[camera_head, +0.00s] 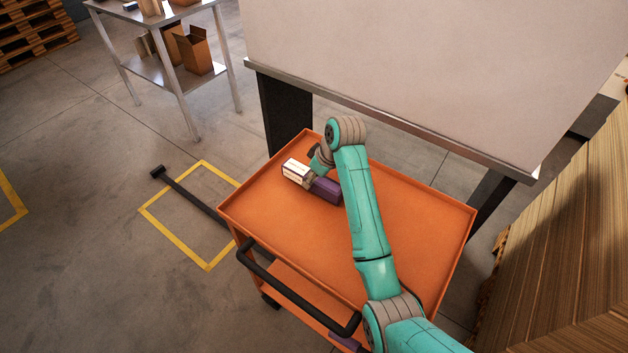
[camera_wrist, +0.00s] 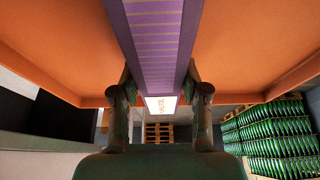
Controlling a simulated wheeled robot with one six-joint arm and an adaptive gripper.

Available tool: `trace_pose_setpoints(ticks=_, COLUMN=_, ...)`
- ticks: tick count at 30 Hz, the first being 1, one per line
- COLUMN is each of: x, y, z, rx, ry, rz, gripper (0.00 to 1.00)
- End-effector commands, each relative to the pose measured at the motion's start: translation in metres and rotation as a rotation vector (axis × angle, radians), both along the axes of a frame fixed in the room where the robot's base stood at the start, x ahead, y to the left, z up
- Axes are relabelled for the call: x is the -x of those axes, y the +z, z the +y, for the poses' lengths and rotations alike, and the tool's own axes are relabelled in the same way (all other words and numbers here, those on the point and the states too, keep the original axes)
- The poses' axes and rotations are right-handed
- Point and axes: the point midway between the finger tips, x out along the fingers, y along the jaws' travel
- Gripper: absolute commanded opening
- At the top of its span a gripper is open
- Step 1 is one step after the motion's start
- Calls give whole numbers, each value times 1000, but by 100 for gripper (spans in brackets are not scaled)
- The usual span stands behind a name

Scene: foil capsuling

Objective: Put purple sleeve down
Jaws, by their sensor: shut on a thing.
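The purple sleeve (camera_head: 326,190) is a long box shape with a white end, seen over the orange cart's top (camera_head: 290,235) near its back left edge. It also fills the top middle of the wrist view (camera_wrist: 157,45), where its striped face and white labelled end show. My gripper (camera_head: 311,176) is shut on the sleeve, with one finger on each side in the wrist view (camera_wrist: 160,82). My gripper and forearm hide part of the sleeve in the head view. I cannot tell whether the sleeve touches the cart's top or hangs just above it.
The cart's top is otherwise bare where visible and has a low raised rim. A large pale-topped table (camera_head: 430,70) stands just behind it. A metal shelf (camera_head: 160,72) with cardboard boxes is at the back left. Green bottles (camera_wrist: 272,142) are stacked in the wrist view's right.

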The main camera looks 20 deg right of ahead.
Motion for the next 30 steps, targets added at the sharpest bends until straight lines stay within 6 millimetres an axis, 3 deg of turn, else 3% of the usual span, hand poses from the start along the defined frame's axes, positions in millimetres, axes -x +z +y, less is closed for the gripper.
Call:
trace_pose_setpoints(ticks=4, x=0, y=-15, z=0, rx=0, ry=1, rz=0, gripper=9)
trace_pose_setpoints(ticks=15, x=0, y=-17, z=0, rx=0, ry=1, rz=-1, gripper=9)
trace_pose_setpoints(ticks=16, x=0, y=-18, z=0, rx=0, ry=1, rz=-1, gripper=47)
trace_pose_setpoints(ticks=19, x=0, y=-17, z=0, rx=0, ry=1, rz=-2, gripper=70)
trace_pose_setpoints(ticks=30, x=-1, y=-14, z=0, rx=0, ry=1, rz=-2, gripper=70)
